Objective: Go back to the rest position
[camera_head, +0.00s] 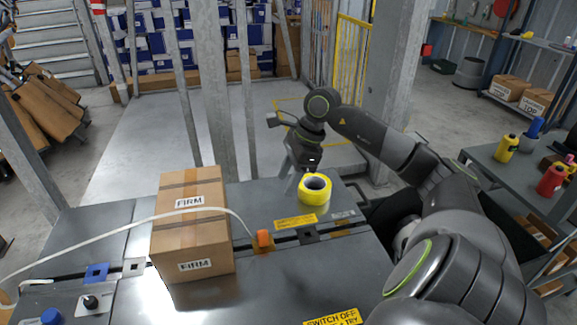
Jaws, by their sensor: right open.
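My right arm comes in from the right and reaches over the grey machine table (290,280). My right gripper (298,172) points down near the table's far edge, just behind and left of a roll of yellow tape (315,192). The gripper is open; I cannot tell whether it touches the roll. The roll lies flat on the table. My left gripper does not show.
A cardboard box (192,240) marked FIRM stands on the table's left part, with a white cable across it. An orange piece (262,239) sits right of it. Grey posts rise behind. A side table (520,178) with bottles stands at right.

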